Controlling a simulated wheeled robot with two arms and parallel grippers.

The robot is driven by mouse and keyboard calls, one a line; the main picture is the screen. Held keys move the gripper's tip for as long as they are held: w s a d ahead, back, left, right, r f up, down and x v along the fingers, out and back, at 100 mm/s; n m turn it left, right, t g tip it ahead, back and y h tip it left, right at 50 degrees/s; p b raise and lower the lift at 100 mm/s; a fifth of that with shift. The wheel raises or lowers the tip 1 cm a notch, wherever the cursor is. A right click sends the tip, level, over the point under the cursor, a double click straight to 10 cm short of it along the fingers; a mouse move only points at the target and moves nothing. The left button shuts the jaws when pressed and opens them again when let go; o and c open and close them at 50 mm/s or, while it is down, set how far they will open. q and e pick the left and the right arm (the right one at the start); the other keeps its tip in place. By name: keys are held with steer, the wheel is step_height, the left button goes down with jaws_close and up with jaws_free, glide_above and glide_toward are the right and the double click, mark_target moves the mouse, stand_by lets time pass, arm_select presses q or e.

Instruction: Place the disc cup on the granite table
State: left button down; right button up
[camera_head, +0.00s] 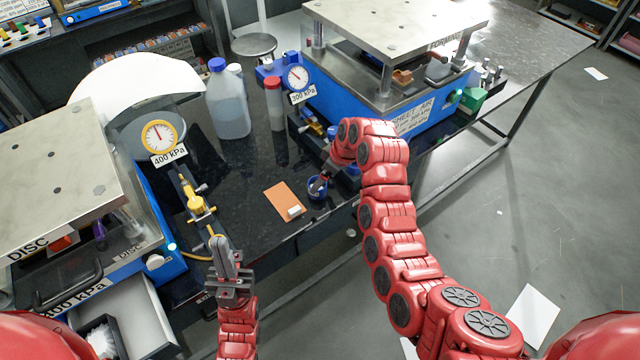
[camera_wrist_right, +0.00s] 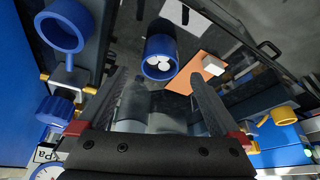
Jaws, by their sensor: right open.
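The disc cup (camera_head: 317,188) is a small blue cup near the front edge of the dark granite table (camera_head: 235,180). In the right wrist view the disc cup (camera_wrist_right: 150,69) shows its blue rim and white pieces inside. My right gripper (camera_wrist_right: 155,82) is open, with the cup ahead between its two fingers and no visible grip on it. In the head view the right gripper (camera_head: 322,178) is beside the cup, small and partly hidden by its arm. My left gripper (camera_head: 229,250) is in front of the table, pointing away; its finger gap is unclear.
An orange mat (camera_head: 282,200) with a small white block (camera_head: 294,211) lies left of the cup. Blue presses stand at left (camera_head: 160,225) and back right (camera_head: 400,105). Bottles (camera_head: 228,100), gauges and a yellow-handled tool (camera_head: 193,200) are on the table. An open drawer (camera_head: 140,310) is at lower left.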

steer(key=p+v, duration=0.2)
steer(key=v, duration=0.5)
steer(key=shift+f, duration=0.1)
